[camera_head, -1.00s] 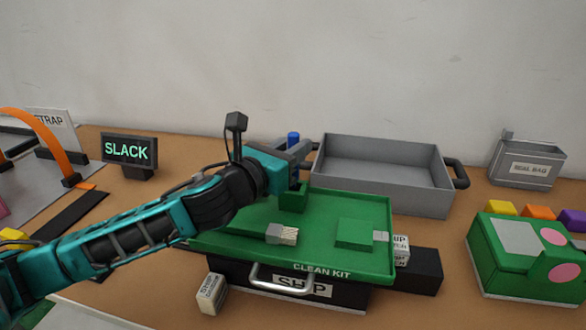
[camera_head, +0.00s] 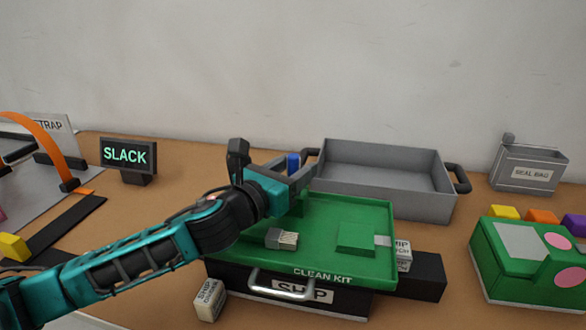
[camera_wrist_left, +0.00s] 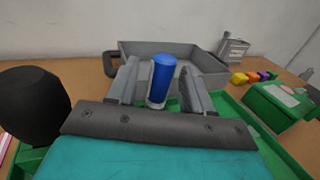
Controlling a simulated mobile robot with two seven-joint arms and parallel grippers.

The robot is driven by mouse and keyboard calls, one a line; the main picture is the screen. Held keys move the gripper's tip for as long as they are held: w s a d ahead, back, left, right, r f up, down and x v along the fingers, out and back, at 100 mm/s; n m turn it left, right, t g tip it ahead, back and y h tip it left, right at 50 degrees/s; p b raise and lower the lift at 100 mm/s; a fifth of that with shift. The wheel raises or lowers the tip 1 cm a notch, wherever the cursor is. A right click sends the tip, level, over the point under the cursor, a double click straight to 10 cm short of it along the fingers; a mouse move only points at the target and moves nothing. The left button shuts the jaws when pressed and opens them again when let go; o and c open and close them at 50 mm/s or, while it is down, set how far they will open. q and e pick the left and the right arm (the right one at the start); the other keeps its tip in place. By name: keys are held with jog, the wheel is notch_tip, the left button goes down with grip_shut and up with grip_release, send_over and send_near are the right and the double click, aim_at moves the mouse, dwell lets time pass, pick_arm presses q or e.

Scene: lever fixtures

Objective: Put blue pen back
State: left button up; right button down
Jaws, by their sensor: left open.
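The blue pen (camera_head: 293,162) stands upright at the back left of the green clean kit tray (camera_head: 375,211). In the left wrist view the pen (camera_wrist_left: 161,78) shows a blue upper part and a pale lower end, between the two fingers. My left gripper (camera_head: 302,165) is open around the pen, its fingers (camera_wrist_left: 157,88) on either side with gaps visible. The pen's foot is partly hidden by the gripper. My right gripper is not in view.
A grey bin (camera_head: 385,180) with black handles stands just behind the tray. A brush (camera_head: 283,239) and a green block (camera_head: 356,238) are on the tray. A SLACK sign (camera_head: 128,156) stands left, a green box (camera_head: 530,262) right.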

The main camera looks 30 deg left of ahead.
pick_arm(q)
jog(key=shift+r, duration=0.25)
jog(key=shift+s+f, duration=0.15)
jog(key=shift+s, duration=0.2)
jog(key=s, duration=0.5)
jog(key=s+a, duration=0.1)
jog(key=s, duration=0.2)
jog(key=shift+s+a+b, duration=0.1)
jog(key=shift+s+b, duration=0.05)
jog(key=shift+b, duration=0.25)
jog(key=shift+s+a, duration=0.1)
jog(key=shift+s, duration=0.3)
jog(key=shift+s+a+p, duration=0.1)
jog(key=shift+s+p, duration=0.35)
jog(key=shift+s, duration=0.6)
